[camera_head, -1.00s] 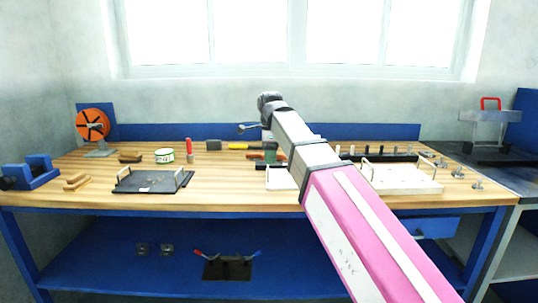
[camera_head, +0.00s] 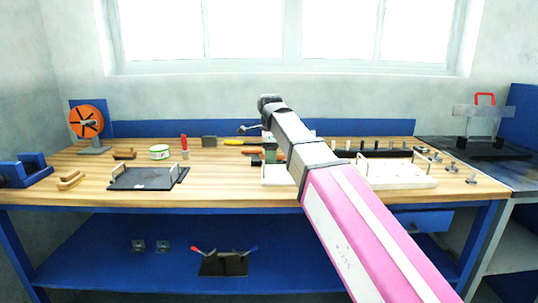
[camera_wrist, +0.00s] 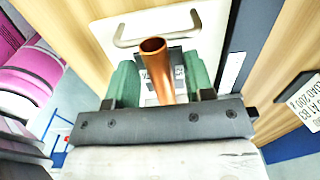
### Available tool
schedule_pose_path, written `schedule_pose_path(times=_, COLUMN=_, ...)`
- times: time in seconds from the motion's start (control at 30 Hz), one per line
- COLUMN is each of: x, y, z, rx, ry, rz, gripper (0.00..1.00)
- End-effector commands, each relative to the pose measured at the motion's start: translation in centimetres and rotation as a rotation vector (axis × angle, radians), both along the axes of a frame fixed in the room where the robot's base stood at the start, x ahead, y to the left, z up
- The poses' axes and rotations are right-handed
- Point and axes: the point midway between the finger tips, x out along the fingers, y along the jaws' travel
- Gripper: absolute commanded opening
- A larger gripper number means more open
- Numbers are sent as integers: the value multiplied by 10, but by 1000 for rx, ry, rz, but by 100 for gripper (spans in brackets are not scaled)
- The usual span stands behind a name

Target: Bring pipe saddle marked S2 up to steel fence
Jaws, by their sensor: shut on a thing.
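In the wrist view my gripper (camera_wrist: 160,88) has two green fingers closed on a grey block with dark markings, which seems to be the pipe saddle (camera_wrist: 147,84); I cannot read its mark. A copper pipe (camera_wrist: 158,65) stands up between the fingers, toward the camera, and hides part of the block. Below them is a white plate (camera_wrist: 133,22) with a metal handle. A dark grey strip (camera_wrist: 240,45) runs along the plate's right side; I cannot tell whether it is the steel fence. In the head view my arm hides most of the gripper.
On the bench, a dark tray (camera_head: 140,180) with handles lies left and a white handled plate (camera_head: 400,175) lies right. Several pegs stand behind it. Bare wood (camera_head: 220,185) lies left of my arm.

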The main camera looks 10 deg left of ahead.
Motion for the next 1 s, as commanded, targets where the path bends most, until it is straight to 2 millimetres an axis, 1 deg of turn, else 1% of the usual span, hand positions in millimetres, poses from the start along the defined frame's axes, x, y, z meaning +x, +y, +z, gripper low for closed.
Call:
schedule_pose_path(times=0.33, x=8, y=-4, z=-9, rx=-1, ry=0, rz=0, gripper=15)
schedule_pose_path(times=0.4, x=10, y=-5, z=-11, rx=-1, ry=0, rz=-1, gripper=5)
schedule_pose_path(times=0.43, x=11, y=-5, z=-11, rx=-2, ry=0, rz=-1, gripper=5)
schedule_pose_path(times=0.47, x=12, y=-6, z=-12, rx=-2, ry=0, rz=-1, gripper=0)
schedule_pose_path(times=1.0, x=23, y=-11, z=-24, rx=-1, ry=0, rz=-1, gripper=0)
